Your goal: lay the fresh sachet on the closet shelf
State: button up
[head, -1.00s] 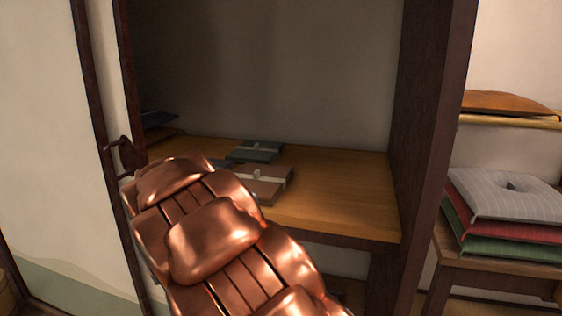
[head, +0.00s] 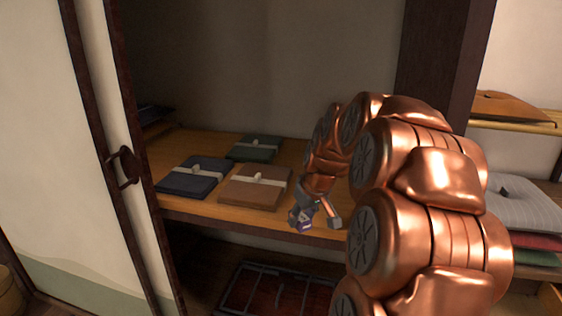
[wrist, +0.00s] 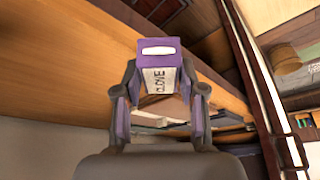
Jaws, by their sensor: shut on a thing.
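The sachet is a small purple packet with a white label reading CLOVE in the wrist view (wrist: 158,54). In the head view its purple end (head: 302,224) shows small at my gripper. My gripper (head: 319,217) is shut on the sachet, with one finger on each side of it in the wrist view. The closet shelf (head: 205,145) is a brown wooden board. My gripper hangs by the shelf's front edge, right of the folded cloths; whether the sachet touches the wood cannot be told. My arm hides the shelf's right part.
A navy folded bundle (head: 190,178), a brown one (head: 254,188) and a green one (head: 254,149) lie on the shelf's left and middle. A sliding door (head: 95,120) stands at left, a dark post (head: 445,60) at right. Cushions (head: 520,205) are stacked beyond it.

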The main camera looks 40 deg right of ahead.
jog(key=s+d+r+p, duration=0.3)
jog(key=s+d, duration=0.3)
jog(key=s, duration=0.3)
jog(key=w, duration=0.5)
jog(key=w+d+f, duration=0.1)
jog(key=w, duration=0.4)
jog(key=w+d+p, duration=0.1)
jog(key=w, duration=0.4)
jog(key=shift+w+f, duration=0.1)
jog(key=shift+f, duration=0.15)
jog(key=shift+w+f, duration=0.1)
jog(key=shift+f, duration=1.7)
jog(key=shift+f, duration=0.15)
jog(key=o, duration=0.8)
jog(key=shift+o, duration=0.2)
